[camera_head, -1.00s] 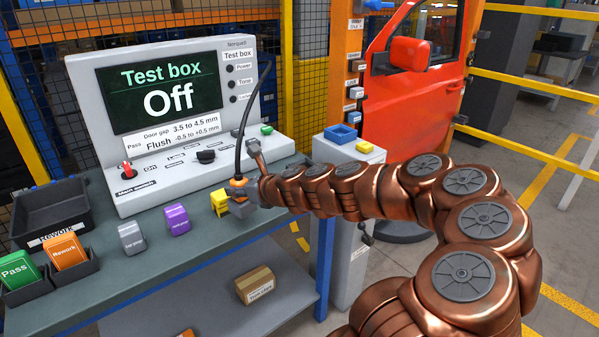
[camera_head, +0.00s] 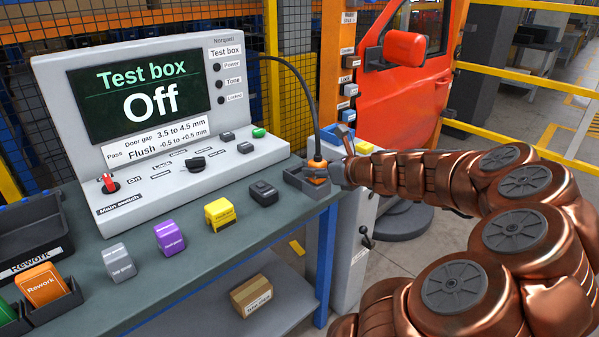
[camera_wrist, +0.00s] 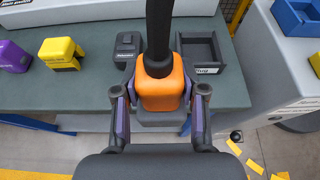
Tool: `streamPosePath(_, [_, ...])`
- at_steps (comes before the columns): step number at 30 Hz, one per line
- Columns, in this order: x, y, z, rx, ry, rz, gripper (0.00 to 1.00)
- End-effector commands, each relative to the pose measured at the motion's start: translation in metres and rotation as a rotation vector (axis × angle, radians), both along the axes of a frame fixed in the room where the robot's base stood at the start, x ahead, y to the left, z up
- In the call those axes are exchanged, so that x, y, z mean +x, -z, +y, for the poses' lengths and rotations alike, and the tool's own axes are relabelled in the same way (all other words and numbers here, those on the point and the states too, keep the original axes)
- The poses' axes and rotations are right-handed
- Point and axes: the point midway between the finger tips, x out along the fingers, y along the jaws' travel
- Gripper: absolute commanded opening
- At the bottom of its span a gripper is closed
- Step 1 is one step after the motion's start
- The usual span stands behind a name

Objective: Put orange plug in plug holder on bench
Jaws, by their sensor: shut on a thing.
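The orange plug (camera_head: 317,163) with its black cable is in my gripper (camera_head: 338,174) at the right end of the bench (camera_head: 225,255). In the wrist view the plug (camera_wrist: 160,88) is upright between the two fingers of my gripper (camera_wrist: 160,108), which are shut on it. The plug holder (camera_wrist: 201,58) is a dark open tray labelled "Plug", just beyond and right of the plug. In the head view the holder (camera_head: 298,181) is partly hidden behind the plug and gripper. The plug looks held outside the holder, near the bench's front edge; its height is unclear.
The test box (camera_head: 150,110) reads "Off"; the cable runs from behind it. A black block (camera_head: 264,193), a yellow block (camera_head: 220,214), a purple block (camera_head: 169,238) and a grey block (camera_head: 118,261) line the bench. A grey pedestal with a blue bin (camera_wrist: 297,18) stands right of the bench.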

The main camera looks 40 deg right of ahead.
Motion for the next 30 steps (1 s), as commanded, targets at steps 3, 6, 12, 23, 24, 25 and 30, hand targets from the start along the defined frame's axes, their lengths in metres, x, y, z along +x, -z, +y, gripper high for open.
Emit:
streamPosePath(3, [0.009, 0.001, -0.01, 0.001, 0.006, 0.0, 0.0])
streamPosePath(6, [0.021, 0.002, -0.019, 0.0, 0.01, 0.001, 0.0])
streamPosePath(12, [0.048, 0.005, -0.035, 0.0, 0.012, 0.001, 0.0])
streamPosePath(23, [0.101, 0.012, -0.064, -0.002, 0.012, 0.002, 0.0])
streamPosePath(24, [0.107, 0.012, -0.066, -0.002, 0.011, 0.002, 0.0])
streamPosePath(25, [0.111, 0.012, -0.068, -0.002, 0.009, 0.001, 0.0])
streamPosePath(30, [0.128, 0.014, -0.078, -0.001, 0.008, 0.002, 0.0])
